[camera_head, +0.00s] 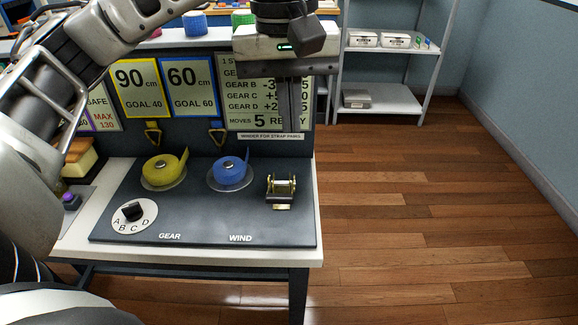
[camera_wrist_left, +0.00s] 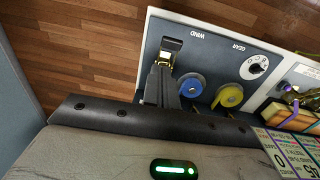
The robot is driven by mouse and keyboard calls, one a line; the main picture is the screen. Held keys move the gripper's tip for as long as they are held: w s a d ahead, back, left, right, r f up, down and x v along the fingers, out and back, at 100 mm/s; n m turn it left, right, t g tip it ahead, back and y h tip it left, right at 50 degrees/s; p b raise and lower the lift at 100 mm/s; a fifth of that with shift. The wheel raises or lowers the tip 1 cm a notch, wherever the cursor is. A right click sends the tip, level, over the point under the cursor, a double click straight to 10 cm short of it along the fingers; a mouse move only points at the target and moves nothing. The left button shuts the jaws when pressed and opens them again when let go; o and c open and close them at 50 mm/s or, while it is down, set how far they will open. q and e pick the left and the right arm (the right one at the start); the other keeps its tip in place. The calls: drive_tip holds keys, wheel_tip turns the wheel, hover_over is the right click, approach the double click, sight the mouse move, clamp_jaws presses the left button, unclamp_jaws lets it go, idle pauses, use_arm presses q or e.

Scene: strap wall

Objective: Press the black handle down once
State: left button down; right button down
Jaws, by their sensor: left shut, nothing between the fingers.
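My left gripper (camera_head: 287,124) hangs above and behind the winder, fingers pointing down, shut and empty. Its fingers (camera_wrist_left: 161,72) appear apart from the winder in the head view. My right gripper is not in view.
A yellow strap roll (camera_head: 165,167) and a blue strap roll (camera_head: 230,171) lie on the panel left of the winder. A gear dial with a black knob (camera_head: 132,211) is at the front left. A sign board (camera_head: 250,105) stands behind. The floor to the right is clear.

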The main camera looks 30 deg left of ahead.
use_arm(q)
drive_tip(key=shift+w+a+r+y, duration=0.15)
drive_tip(key=shift+a+r+y, duration=0.1)
drive_tip(key=shift+a+r, duration=0.25)
drive_tip(key=shift+w+a+r+y, duration=0.1)
drive_tip(key=shift+a+r+y, duration=0.15)
drive_tip(key=shift+a, duration=0.45)
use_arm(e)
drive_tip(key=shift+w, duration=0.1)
use_arm(q)
drive_tip(key=shift+f, duration=0.1)
drive_tip(key=p, duration=0.1)
hover_over(280, 194)
wheel_tip(280, 194, down, 12)
drive_tip(key=shift+w+a+f, duration=0.1)
drive_tip(key=shift+w, duration=0.05)
drive_tip(key=shift+s+f, duration=0.25)
drive_tip(key=shift+f, duration=0.3)
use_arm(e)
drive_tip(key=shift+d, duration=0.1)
